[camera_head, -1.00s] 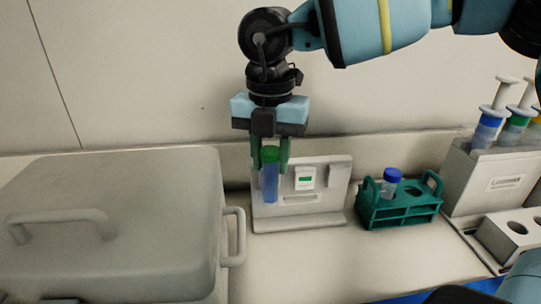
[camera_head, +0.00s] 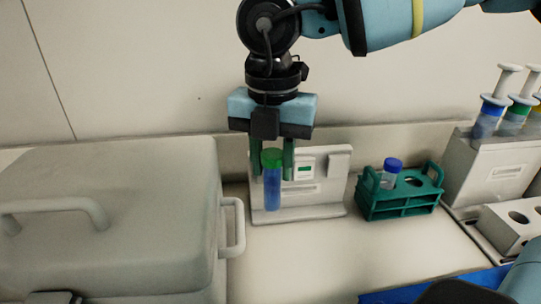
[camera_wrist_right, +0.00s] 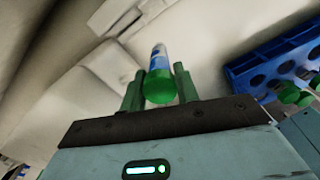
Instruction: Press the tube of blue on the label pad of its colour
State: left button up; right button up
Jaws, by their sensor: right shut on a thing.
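My right gripper (camera_head: 272,160) is shut on an upright clear tube of blue liquid with a green cap (camera_head: 272,185). In the right wrist view the tube (camera_wrist_right: 160,78) sits between the two green fingers. The tube hangs in front of the left part of a light grey label stand (camera_head: 330,208). On the stand, right of the tube, is a white unit with a small green label (camera_head: 305,170). The tube hides part of the stand. I cannot tell whether the tube touches it. My left gripper is not in view.
A large grey lidded box (camera_head: 130,180) with handles stands close on the left. A teal rack (camera_head: 400,205) with a blue-capped tube (camera_head: 391,172) is to the right. A grey holder (camera_head: 480,175) with several plungers stands at far right. Bench before the stand is clear.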

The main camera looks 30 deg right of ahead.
jog(key=shift+s+a+b, duration=0.2)
jog(key=shift+s+a, duration=0.1)
jog(key=shift+s, duration=0.35)
jog(key=shift+s+a+b, duration=0.15)
jog(key=shift+s+a, duration=0.15)
jog(key=shift+s, duration=0.3)
